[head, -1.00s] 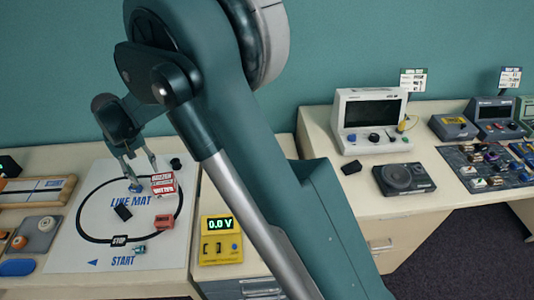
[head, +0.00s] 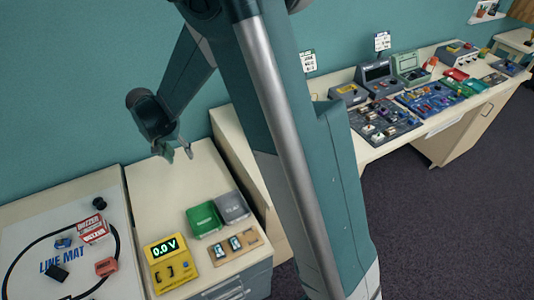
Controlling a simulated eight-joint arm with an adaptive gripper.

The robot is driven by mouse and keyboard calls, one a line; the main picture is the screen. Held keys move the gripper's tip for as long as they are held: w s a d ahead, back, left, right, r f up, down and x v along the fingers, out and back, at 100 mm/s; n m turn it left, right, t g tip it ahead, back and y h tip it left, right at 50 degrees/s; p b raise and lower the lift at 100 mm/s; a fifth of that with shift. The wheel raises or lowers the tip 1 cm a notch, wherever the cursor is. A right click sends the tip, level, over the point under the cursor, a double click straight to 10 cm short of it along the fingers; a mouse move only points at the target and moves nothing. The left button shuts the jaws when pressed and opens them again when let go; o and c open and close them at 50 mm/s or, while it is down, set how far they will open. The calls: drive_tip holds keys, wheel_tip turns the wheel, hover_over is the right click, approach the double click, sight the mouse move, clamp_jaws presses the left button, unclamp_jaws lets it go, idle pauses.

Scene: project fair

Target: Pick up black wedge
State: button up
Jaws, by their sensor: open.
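A small black block (head: 57,274) lies on the white line mat (head: 30,240) at the lower left of the head view. Its shape is too small to tell for sure as a wedge. A second small black piece (head: 99,203), rounder, stands near the mat's upper right corner. My gripper (head: 178,153) is open and empty, over the back of the cream table to the right of the mat, apart from both black pieces. My arm hides part of the right-hand table.
On the mat are a red-and-white box (head: 93,229), a blue piece (head: 63,243) and a pinkish-red block (head: 106,267).

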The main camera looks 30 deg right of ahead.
drive_tip(key=s+d+r+m+p, duration=0.1)
drive_tip(key=s+d+m, duration=0.2)
drive_tip(key=d, duration=0.8)
drive_tip(key=s+d+r+m+h+p, duration=0.1)
drive_tip(key=s+d+m+p, duration=0.1)
drive_tip(key=s+d, duration=0.4)
drive_tip(key=s+d+r+m+h+p, duration=0.1)
drive_tip(key=s+d+m, duration=0.3)
drive_tip(key=d, duration=1.1)
drive_tip(key=shift+s+d+r+m, duration=0.25)
drive_tip(key=shift+d+r+m, duration=0.05)
drive_tip(key=shift+r, duration=0.25)
drive_tip(key=shift+f, duration=0.15)
drive_tip(key=shift+w+d+f+g, duration=0.15)
drive_tip(key=shift+d+f, duration=0.1)
drive_tip(key=shift+f, duration=0.3)
drive_tip(key=shift+d+f+g, duration=0.15)
drive_tip(key=shift+d+f, duration=0.1)
drive_tip(key=shift+f, duration=0.3)
drive_tip(key=shift+x, duration=2.55)
drive_tip(key=shift+w+d, duration=0.1)
drive_tip(key=shift+w, duration=0.05)
